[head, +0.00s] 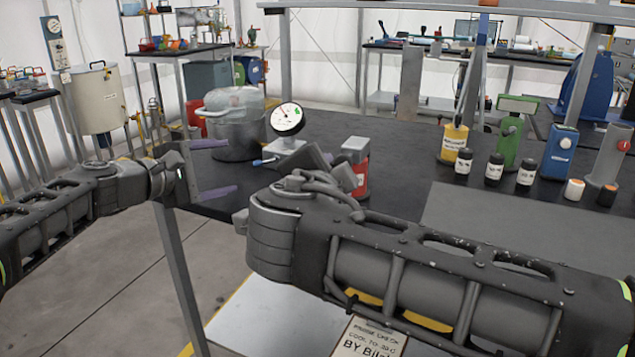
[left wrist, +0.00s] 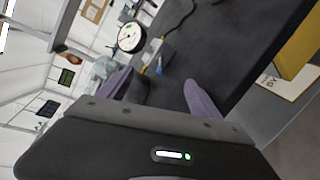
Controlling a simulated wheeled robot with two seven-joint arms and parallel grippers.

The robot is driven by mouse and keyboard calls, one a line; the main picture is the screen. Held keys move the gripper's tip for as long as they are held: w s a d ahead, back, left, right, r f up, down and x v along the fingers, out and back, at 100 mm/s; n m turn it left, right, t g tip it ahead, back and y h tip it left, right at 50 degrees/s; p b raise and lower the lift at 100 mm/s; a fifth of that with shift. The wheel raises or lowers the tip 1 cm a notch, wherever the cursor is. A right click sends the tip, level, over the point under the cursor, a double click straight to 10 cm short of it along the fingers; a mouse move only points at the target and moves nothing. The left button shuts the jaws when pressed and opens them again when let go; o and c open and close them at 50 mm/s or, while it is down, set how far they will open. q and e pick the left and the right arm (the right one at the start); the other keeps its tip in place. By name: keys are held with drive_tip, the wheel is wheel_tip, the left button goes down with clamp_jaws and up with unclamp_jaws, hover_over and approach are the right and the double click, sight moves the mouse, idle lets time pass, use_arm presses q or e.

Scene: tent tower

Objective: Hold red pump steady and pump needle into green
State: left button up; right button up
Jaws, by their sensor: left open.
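The red pump (head: 361,172) with a grey top stands on the dark table, partly hidden behind my right gripper and arm. A round white gauge (head: 288,119) with a small green mark stands to its left on a light base; its needle reading is too small to tell. A blue-tipped lever (head: 264,161) sticks out below the gauge. My left gripper (head: 222,168) is open and empty at the table's left edge, left of the lever. The left wrist view shows the gauge (left wrist: 131,37) beyond its purple fingers (left wrist: 157,84). My right gripper (head: 308,160) is beside the red pump; its fingers are mostly hidden.
A yellow container (head: 453,143), black bottles and green (head: 507,141) and blue (head: 556,152) devices stand at the right. The dark tabletop between them and the red pump is clear.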

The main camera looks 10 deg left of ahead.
sight(355, 169)
use_arm(q)
drive_tip(key=d+n+h, duration=0.1)
drive_tip(key=d, duration=0.2)
drive_tip(key=d+f+n+h, duration=0.1)
drive_tip(key=d, duration=0.3)
drive_tip(key=w+d+f+n+g+h, duration=0.1)
drive_tip(key=d+n, duration=0.1)
drive_tip(key=d, duration=0.1)
drive_tip(key=shift+d+h, duration=0.3)
drive_tip(key=shift+d, duration=0.1)
drive_tip(key=d+n+h, duration=0.1)
drive_tip(key=d, duration=0.2)
drive_tip(key=d+n+h, duration=0.1)
drive_tip(key=d+n, duration=0.1)
drive_tip(key=d, duration=0.1)
drive_tip(key=s+d+n+g+h, duration=0.1)
drive_tip(key=d, duration=0.2)
drive_tip(key=shift+d+f+n, duration=0.15)
drive_tip(key=shift+n, duration=0.25)
drive_tip(key=shift+w, duration=0.1)
drive_tip(key=shift+x, duration=3.85)
drive_tip(key=shift+c, duration=0.2)
clamp_jaws()
